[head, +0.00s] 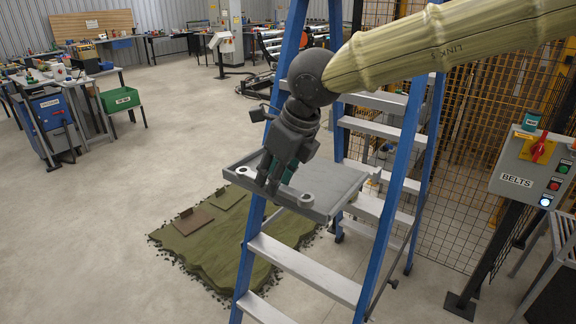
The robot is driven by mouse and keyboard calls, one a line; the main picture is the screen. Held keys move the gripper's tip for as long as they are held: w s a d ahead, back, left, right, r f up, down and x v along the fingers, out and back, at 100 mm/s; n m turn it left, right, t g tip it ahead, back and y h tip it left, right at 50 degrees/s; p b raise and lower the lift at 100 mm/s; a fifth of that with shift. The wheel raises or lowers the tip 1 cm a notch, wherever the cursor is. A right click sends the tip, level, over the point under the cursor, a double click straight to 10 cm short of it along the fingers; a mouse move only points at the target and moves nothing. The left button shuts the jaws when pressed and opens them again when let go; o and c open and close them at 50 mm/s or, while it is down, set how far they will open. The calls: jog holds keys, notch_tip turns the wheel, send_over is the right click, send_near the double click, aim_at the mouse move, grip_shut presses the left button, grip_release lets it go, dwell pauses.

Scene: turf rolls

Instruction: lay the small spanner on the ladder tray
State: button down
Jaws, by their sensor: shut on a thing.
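My gripper (267,184) points down over the front part of the grey ladder tray (340,184), its fingertips close to the tray's surface. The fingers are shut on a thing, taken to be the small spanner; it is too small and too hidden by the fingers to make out. I cannot tell whether it touches the tray. The tray sits on the blue stepladder (376,245). Two pale rings show near its front edge, one on each side of the fingers. A teal thing (291,170) shows partly behind my gripper.
The ladder's blue rails rise on both sides of the tray, one close behind my gripper. A green turf mat (215,243) lies on the floor below. A BELTS control box (533,170) stands at right. The tray's right part looks clear.

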jog(key=w, duration=0.2)
jog(key=w+d+p, duration=0.1)
jog(key=w, duration=0.3)
jog(key=shift+d+f+p, duration=0.25)
jog(key=shift+f+p, duration=0.15)
jog(key=shift+w+d+r, duration=0.15)
jog(key=shift+w+d, duration=0.05)
jog(key=shift+w, duration=0.1)
jog(key=shift+w+p, duration=0.25)
jog(key=shift+p, duration=0.05)
jog(key=shift+w+d+f+p, duration=0.1)
jog(key=shift+w+f+p, duration=0.2)
jog(key=shift+w, duration=0.15)
jog(key=shift+w+d+f+p, duration=0.15)
jog(key=shift+w+p, duration=0.1)
jog(key=shift+w, duration=0.15)
notch_tip(320, 180, down, 2)
jog(key=shift+s+f+p, duration=0.1)
jog(key=shift+s+p, duration=0.05)
jog(key=shift+p, duration=0.4)
jog(key=shift+a+f, duration=0.15)
jog(key=shift+f, duration=0.4)
jog(key=shift+f, duration=0.1)
jog(key=c, duration=1.2)
grip_release()
